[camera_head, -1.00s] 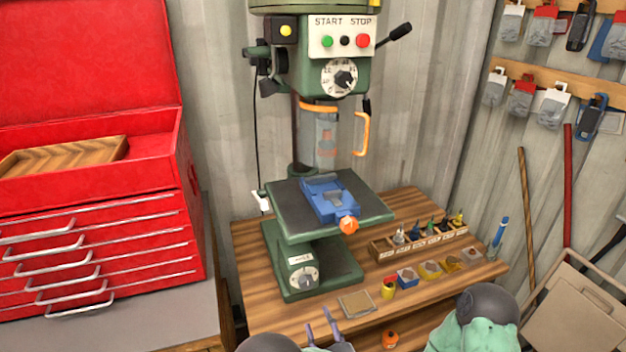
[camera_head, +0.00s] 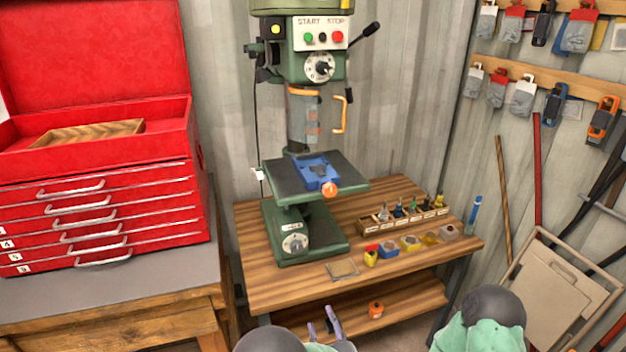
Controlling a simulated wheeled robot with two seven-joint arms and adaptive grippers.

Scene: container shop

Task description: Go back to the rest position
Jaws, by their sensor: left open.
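My left gripper (camera_head: 325,325) shows at the bottom middle, with two thin fingers spread apart and nothing between them. It is in front of the wooden workbench (camera_head: 270,287), apart from everything on it. My right arm shows as a grey and green part at the bottom right; its gripper is out of the frame. The green drill press (camera_head: 316,245) stands on the bench with a blue vise (camera_head: 316,172) on its table.
A red tool chest (camera_head: 95,160) stands at left on a grey-topped bench (camera_head: 150,277). A wooden bit rack (camera_head: 375,226) and several small containers line the workbench. An orange-topped jar (camera_head: 376,309) is on the lower shelf. A beige folding chair (camera_head: 562,290) leans at right.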

